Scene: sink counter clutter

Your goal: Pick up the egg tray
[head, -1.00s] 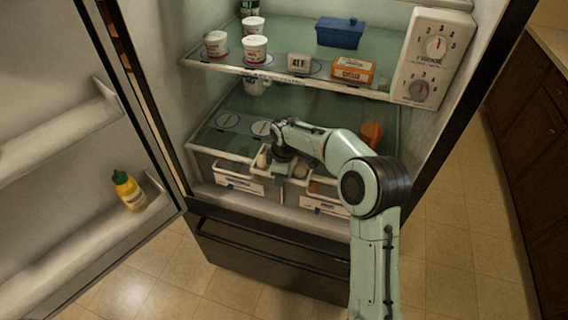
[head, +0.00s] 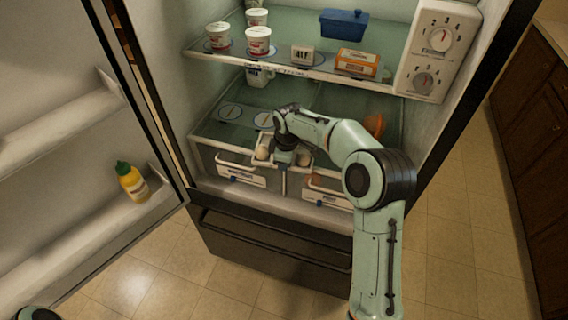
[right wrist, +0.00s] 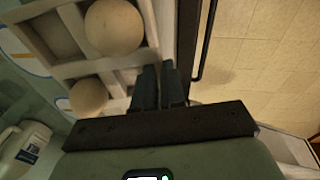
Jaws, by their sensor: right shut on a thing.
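The egg tray (right wrist: 85,68) is pale, with square compartments, and holds round eggs; two eggs show in the right wrist view. In the head view, an egg (head: 262,152) shows on each side of my right gripper (head: 285,162), at the front of the fridge's lower shelf. My right gripper's dark fingers (right wrist: 158,82) are close together, shut on the tray's edge. The wrist and fingers hide the tray's middle in the head view. I cannot tell whether the tray is clear of the shelf. My left gripper is not in view.
White-fronted drawers (head: 240,172) lie below the tray. The upper shelf above my forearm holds cups (head: 258,42), a blue dish (head: 344,24) and an orange box (head: 357,63). The open door at left holds a mustard bottle (head: 131,182).

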